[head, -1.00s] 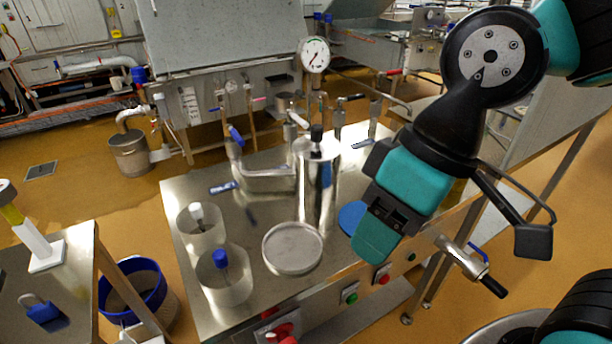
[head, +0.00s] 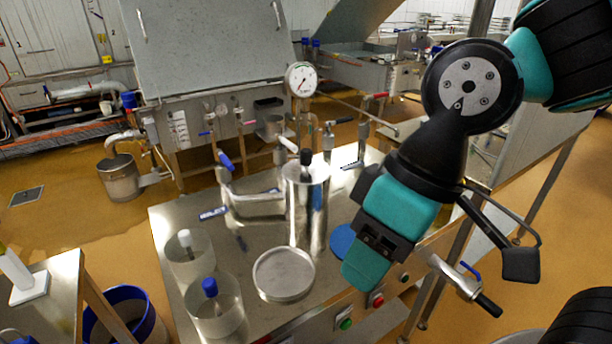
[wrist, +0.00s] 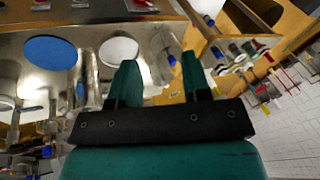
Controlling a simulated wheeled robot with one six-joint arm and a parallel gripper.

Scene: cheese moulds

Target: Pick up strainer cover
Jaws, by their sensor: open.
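A round, flat, pale grey disc with a rim (head: 284,276) lies on the steel table; it may be the strainer cover, but I cannot be sure. In the wrist view a pale round disc (wrist: 119,51) lies beyond the left finger. A tall steel cylinder (head: 303,212) with a black knob on top stands behind the disc. A blue disc (head: 342,241) is partly hidden by my gripper and shows whole in the wrist view (wrist: 49,51). My gripper (head: 358,278) is open and empty, above the table to the right of the pale disc. Its two teal fingers (wrist: 158,72) are apart.
Two translucent cups, one with a white knob (head: 187,262) and one with a blue knob (head: 215,314), stand at the table's left. Pipes with valves and a gauge (head: 300,79) rise behind. Buttons (head: 376,299) line the front face.

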